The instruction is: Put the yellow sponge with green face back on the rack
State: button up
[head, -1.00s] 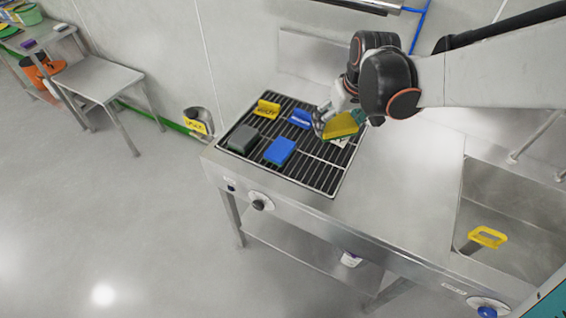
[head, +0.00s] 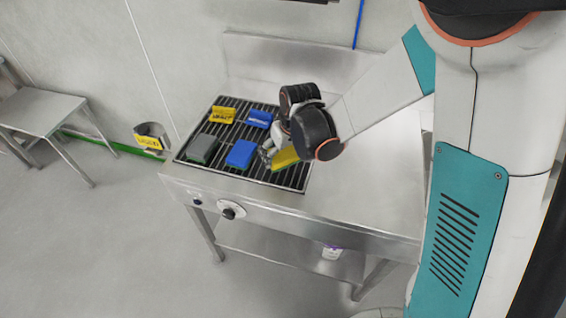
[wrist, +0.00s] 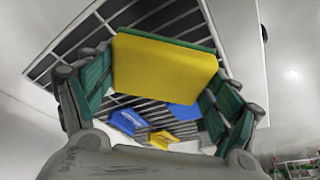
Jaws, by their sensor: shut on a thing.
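The yellow sponge (head: 285,158) is held in my gripper (head: 270,152) over the right part of the rack in the head view. In the wrist view the yellow sponge (wrist: 165,68) fills the space between the fingers, with a thin green edge along its top. My gripper (wrist: 155,85) is shut on it from both sides. The black-slatted rack (head: 215,172) is set in the steel bench top. I cannot tell whether the sponge touches the slats.
On the rack are a blue block (head: 241,153), a grey-green block (head: 201,149), a yellow sign (head: 222,115) and a blue sign (head: 259,119). The steel bench top (head: 365,185) right of the rack is clear. A yellow-labelled holder (head: 150,140) is by the wall.

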aim_at(283, 162)
jog(key=shift+f+b, duration=0.6)
jog(key=shift+f, duration=1.7)
jog(key=shift+f, duration=0.2)
jog(key=o, duration=1)
jog(key=shift+r, duration=0.1)
jog(key=shift+c, duration=0.2)
jog(key=shift+r, duration=0.1)
jog(key=p+v, duration=0.3)
jog(key=v, duration=0.9)
